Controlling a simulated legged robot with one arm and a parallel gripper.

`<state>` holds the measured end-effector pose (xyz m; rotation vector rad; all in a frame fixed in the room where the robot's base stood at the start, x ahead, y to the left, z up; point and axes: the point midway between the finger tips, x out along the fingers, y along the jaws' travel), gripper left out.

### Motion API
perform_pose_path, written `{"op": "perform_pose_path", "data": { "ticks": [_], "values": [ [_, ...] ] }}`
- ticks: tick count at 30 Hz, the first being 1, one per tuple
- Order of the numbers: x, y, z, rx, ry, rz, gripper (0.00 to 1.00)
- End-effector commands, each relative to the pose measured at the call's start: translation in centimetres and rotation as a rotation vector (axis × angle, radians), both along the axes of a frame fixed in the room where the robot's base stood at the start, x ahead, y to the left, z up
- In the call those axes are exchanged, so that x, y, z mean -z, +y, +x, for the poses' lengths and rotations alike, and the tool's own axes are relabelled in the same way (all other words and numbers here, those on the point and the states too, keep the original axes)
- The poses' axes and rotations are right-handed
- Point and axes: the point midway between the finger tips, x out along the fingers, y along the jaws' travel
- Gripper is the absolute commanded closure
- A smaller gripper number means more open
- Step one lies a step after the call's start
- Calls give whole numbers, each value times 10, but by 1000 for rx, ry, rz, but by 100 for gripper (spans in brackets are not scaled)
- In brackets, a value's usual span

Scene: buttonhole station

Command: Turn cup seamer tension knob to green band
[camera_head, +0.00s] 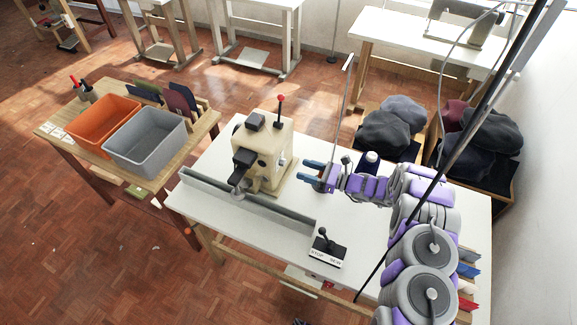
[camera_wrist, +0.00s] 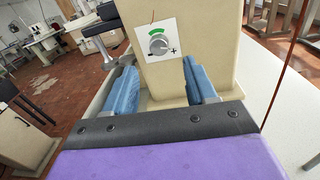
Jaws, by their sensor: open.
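The seamer (camera_head: 266,150) is a cream machine on the white table, with a red-topped lever on it. In the wrist view its tension knob (camera_wrist: 158,45) is a round grey dial on a white plate, with a green band (camera_wrist: 157,34) above it and a plus mark at lower right. The knob's exact pointer angle is too small to tell. My gripper (camera_head: 307,170) is to the right of the seamer, its blue fingers pointing at it. In the wrist view my gripper (camera_wrist: 160,85) is open and empty, with the knob ahead, beyond the fingertips and apart from them.
A grey rail (camera_head: 250,200) runs along the table's front, with a black-knobbed STOP/SEW lever box (camera_head: 327,248) at its right end. Orange (camera_head: 103,120) and grey (camera_head: 145,145) bins stand on the left table. Cloth piles lie behind.

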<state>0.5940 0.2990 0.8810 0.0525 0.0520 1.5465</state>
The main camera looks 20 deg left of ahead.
Motion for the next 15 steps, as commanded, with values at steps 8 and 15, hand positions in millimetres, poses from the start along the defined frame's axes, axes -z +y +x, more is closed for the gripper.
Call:
{"op": "perform_pose_path", "data": {
  "ticks": [8, 15],
  "values": [
    [4, 55, 1, -2, -1, -9, 44],
    [3, 72, 1, -1, -1, -10, 44]
  ]
}}
